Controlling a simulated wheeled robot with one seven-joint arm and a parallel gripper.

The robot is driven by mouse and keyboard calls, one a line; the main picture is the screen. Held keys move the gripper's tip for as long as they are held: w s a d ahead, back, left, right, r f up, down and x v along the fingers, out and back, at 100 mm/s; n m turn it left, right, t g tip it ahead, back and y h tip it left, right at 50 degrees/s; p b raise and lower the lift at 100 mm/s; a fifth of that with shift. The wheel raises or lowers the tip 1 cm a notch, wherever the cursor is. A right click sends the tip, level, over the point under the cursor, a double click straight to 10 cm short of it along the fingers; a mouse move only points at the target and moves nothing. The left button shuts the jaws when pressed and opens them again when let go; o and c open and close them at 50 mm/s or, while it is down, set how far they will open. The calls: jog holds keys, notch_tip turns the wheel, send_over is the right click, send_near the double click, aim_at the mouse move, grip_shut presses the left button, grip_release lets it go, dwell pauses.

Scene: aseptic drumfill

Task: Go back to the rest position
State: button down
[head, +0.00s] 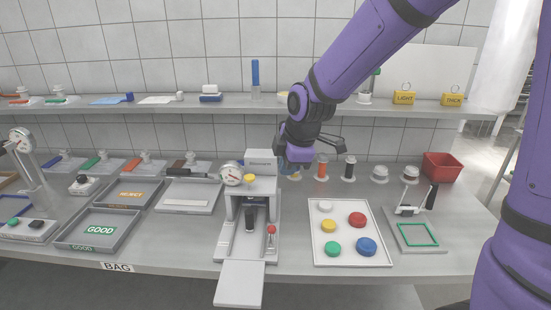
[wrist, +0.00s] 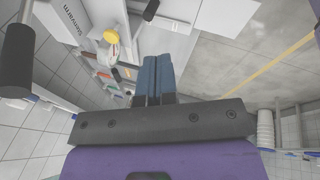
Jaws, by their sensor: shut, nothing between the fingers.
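My gripper (head: 288,168) hangs from the purple arm over the back of the steel bench, right of the grey press (head: 262,185) with its dial. In the head view its fingertips are small and partly hidden behind my wrist. In the wrist view my gripper (wrist: 154,62) shows two blue-grey fingers side by side, shut with nothing between them. The press's yellow knob also shows in the wrist view (wrist: 111,36).
A white tray (head: 318,254) with several coloured caps lies right of the press. A red bin (head: 442,166) stands at the back right. Trays marked GOOD (head: 69,238) and others fill the left. A shelf (head: 200,107) runs above the bench, behind my arm.

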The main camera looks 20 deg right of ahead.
jog(key=s+d+r+m, duration=0.4)
jog(key=s+m, duration=0.2)
jog(key=s, duration=0.2)
jog(key=s+d+r+m+t+h, duration=0.1)
jog(key=s+d+r+m, duration=0.2)
jog(key=s+r+m, duration=0.2)
jog(key=s+d+r+m, duration=0.4)
jog(key=s+r+m, duration=0.1)
jog(key=s, duration=0.6)
jog(key=shift+s+d+m+t+h, duration=0.2)
jog(key=shift+d+m+t+h, duration=0.15)
jog(key=shift+m, duration=0.45)
